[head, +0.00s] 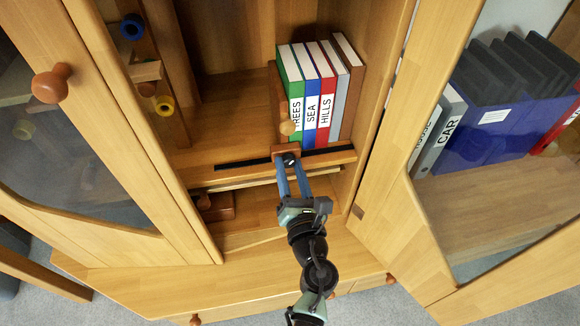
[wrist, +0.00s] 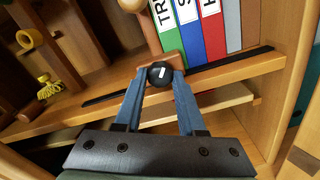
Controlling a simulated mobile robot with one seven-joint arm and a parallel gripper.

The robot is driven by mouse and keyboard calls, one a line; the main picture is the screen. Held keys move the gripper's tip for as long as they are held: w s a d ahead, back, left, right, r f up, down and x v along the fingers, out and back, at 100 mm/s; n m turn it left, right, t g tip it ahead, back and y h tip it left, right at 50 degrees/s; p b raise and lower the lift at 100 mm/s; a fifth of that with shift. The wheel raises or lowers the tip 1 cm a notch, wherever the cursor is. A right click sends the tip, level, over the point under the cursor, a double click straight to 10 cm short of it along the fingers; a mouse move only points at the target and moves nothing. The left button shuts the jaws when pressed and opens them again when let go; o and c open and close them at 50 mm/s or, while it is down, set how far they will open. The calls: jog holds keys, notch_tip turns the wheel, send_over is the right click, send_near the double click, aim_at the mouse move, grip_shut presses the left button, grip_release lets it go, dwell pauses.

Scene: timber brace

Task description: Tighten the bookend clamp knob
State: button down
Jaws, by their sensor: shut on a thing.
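The clamp knob (wrist: 160,75) is a round black knob with a white mark, at the front edge of the shelf. It also shows in the head view (head: 289,159). My gripper (head: 290,165) has its two blue fingers on either side of the knob, shut on it. The wooden bookend (head: 279,100) stands upright at the left end of the row of books (head: 322,90), with a round wooden ball (head: 287,127) on its front. The knob sits below this bookend, on a wooden block at the black slot (head: 240,163).
Glass-fronted doors stand to the left (head: 60,130) and right (head: 480,180). A lower shelf holds a reddish-brown box (head: 216,207). The upper shelf (head: 230,110) is bare left of the bookend. Yellow and blue round pieces are at the left panel.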

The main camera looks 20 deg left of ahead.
jog(key=c, duration=0.5)
grip_release()
jog(key=shift+s, duration=0.1)
jog(key=p+v, duration=0.2)
jog(key=v, duration=1.1)
